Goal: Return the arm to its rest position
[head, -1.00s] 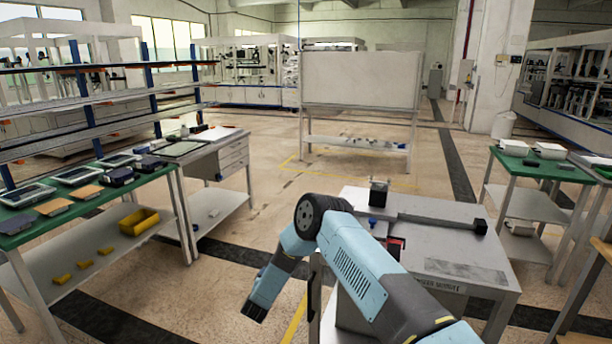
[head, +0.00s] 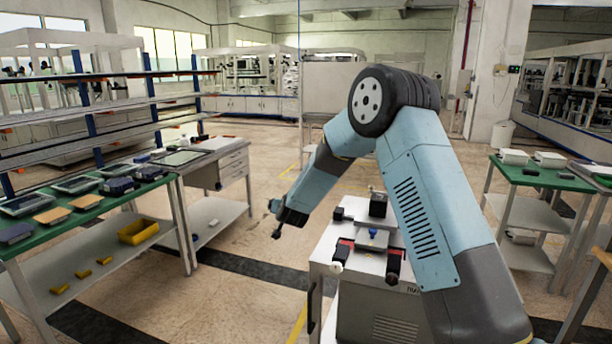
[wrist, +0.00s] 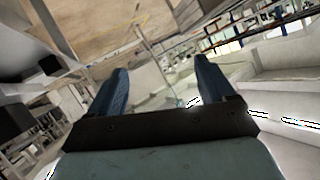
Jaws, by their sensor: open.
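My gripper (head: 274,218) is at the end of my blue-grey arm, left of the grey workbench and above the open floor in the head view. The arm is raised and bent, with its elbow high in front of the whiteboard. In the wrist view my gripper (wrist: 162,85) shows two dark blue fingers standing apart with nothing between them. The wrist view is strongly tilted and shows distant room structures beyond the fingers.
The grey workbench (head: 325,258) bears a small fixture (head: 372,238) and stands close under my arm. A green-topped table (head: 85,220) with devices and a yellow bin (head: 139,231) stands left. Another green-topped table (head: 540,174) stands right. Floor between left table and workbench is clear.

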